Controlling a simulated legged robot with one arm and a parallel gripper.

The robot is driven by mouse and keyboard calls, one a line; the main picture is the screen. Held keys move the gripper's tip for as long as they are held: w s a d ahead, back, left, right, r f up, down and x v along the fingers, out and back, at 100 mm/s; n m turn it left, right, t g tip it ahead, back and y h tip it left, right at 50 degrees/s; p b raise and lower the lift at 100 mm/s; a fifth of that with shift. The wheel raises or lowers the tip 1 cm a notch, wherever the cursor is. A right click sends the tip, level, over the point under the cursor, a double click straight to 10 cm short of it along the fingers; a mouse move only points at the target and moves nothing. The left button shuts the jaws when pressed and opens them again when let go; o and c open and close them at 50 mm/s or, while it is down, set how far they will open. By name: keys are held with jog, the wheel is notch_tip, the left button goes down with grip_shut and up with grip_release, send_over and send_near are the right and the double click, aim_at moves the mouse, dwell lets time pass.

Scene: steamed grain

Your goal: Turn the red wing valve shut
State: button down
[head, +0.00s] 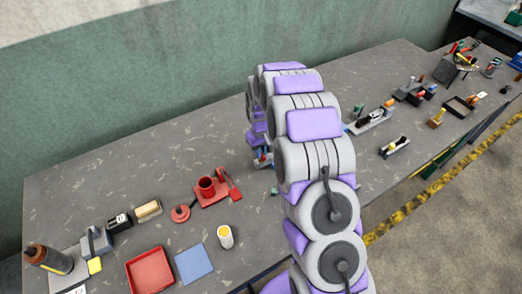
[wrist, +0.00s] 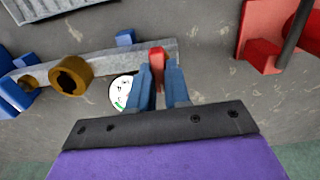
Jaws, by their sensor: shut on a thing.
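The red wing valve (wrist: 157,54) shows in the wrist view as a small red piece at the tips of my gripper. My gripper (wrist: 160,75) has its two blue fingers close together on either side of this piece, shut on it. The valve sits against a grey bar (wrist: 100,62), which carries a brass ring (wrist: 70,76) on the left. A white round dial (wrist: 122,92) with a green mark lies beside the fingers, partly covered by them. In the head view my arm hides the gripper and most of this fixture.
A red stand with a cup (head: 208,188) is left of my arm. A red tray (head: 150,270), a blue pad (head: 194,264) and a white-and-yellow cup (head: 225,237) lie nearer. Several tools lie at the right. The back-left bench (head: 110,150) is clear.

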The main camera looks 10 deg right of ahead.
jog(key=shift+w+r, duration=0.15)
jog(key=c, duration=1.1)
grip_release()
jog(key=shift+a+r+p, duration=0.1)
jog(key=shift+r+p, duration=0.65)
jog(key=shift+r, duration=7.75)
